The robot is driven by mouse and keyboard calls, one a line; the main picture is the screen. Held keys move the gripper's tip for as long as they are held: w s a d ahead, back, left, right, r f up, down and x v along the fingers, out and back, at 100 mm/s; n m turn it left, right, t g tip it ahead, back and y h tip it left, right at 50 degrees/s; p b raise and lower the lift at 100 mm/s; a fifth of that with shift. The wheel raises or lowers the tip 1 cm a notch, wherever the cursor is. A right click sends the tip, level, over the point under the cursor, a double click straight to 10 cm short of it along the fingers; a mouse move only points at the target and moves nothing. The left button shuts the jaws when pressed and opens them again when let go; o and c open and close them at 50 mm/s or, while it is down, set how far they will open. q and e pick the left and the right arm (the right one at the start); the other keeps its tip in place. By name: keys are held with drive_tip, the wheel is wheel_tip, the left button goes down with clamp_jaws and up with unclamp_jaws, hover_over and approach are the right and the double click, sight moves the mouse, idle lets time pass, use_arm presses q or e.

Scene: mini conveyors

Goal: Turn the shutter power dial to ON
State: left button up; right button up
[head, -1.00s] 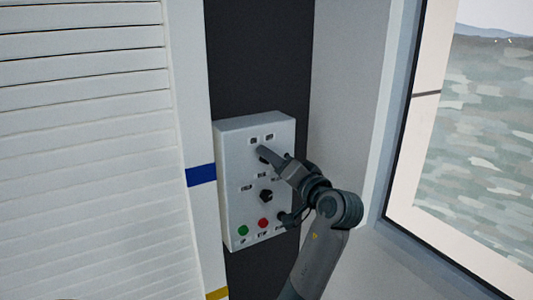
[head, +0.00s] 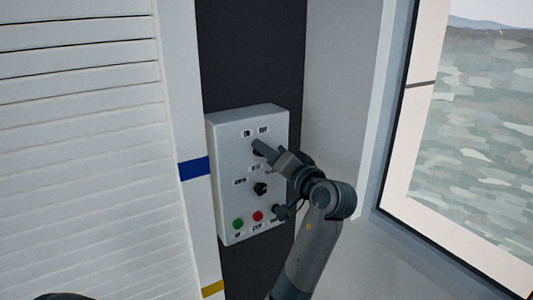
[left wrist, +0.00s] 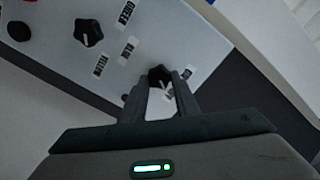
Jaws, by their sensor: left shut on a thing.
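A pale grey control box (head: 225,165) is fixed to a dark wall strip. Its upper black dial (head: 257,149) sits below two small labels (head: 254,132), which seem to read ON and OFF. My left gripper (head: 260,147) reaches in from the right of the box and is shut on this dial. In the left wrist view the dial (left wrist: 158,74) shows between the two fingertips (left wrist: 163,80). The fingers hide part of it, and I cannot tell which label it points to. My right gripper is not in view.
Lower on the box are a second black dial (head: 260,189), a green button (head: 238,224), a red button (head: 258,216) and a black knob (head: 279,211) close to my arm. A slatted white shutter (head: 80,150) is at the left, a window (head: 480,130) at the right.

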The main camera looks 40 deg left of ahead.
use_arm(q)
drive_tip(key=n+b, duration=0.4)
drive_tip(key=b, duration=0.1)
drive_tip(key=n+b, duration=0.4)
drive_tip(key=b, duration=0.2)
drive_tip(key=n+b, duration=0.4)
drive_tip(key=b, duration=0.2)
drive_tip(key=shift+s+r, duration=0.2)
drive_tip(key=shift+r, duration=0.05)
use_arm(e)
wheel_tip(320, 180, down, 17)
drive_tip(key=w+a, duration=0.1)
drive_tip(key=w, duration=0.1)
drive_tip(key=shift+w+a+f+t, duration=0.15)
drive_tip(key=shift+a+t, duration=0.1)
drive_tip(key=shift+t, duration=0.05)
use_arm(q)
drive_tip(key=o, duration=0.9)
drive_tip(key=shift+a, duration=0.1)
drive_tip(key=shift+c, duration=0.2)
drive_tip(key=shift+o, duration=0.9)
drive_tip(key=shift+f, duration=0.15)
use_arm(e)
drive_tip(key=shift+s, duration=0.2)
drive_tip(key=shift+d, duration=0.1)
